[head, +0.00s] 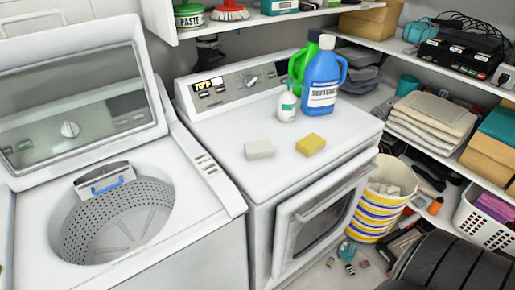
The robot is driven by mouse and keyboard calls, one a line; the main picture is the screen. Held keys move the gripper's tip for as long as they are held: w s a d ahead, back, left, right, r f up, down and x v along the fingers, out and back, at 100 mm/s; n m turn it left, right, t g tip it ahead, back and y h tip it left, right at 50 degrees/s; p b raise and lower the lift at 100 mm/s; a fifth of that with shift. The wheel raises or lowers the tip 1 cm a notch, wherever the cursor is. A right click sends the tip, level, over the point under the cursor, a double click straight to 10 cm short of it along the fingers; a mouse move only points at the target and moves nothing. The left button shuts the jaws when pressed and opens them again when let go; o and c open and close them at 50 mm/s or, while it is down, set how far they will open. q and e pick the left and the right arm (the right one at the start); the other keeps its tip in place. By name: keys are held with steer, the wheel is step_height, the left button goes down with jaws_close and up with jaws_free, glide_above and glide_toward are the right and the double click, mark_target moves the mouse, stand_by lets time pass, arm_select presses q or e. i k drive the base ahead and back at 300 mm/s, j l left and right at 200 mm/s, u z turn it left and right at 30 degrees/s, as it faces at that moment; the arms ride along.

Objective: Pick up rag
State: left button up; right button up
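I cannot tell for sure which thing is the rag. A small pale grey block-like piece (259,149) lies flat on top of the white dryer (225,134), left of a yellow sponge-like block (310,144). Folded beige cloths (440,112) are stacked on the right shelf. Pale cloth-like material (393,184) shows in the mouth of a striped bucket (375,215) on the floor beside the dryer. Neither of my grippers is in the head view.
A blue softener jug (323,78), a green jug and a small white bottle (287,106) stand at the dryer's back. The washer (190,243) at left has its lid up. A white basket (480,222) and a large dark ribbed object (455,265) crowd the lower right.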

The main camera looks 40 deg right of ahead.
mark_target(259, 150)
steer(key=z, duration=0.5)
steer(key=i+z, duration=0.15)
steer(key=z, duration=0.35)
steer(key=j+z, duration=0.1)
steer(key=z, duration=0.4)
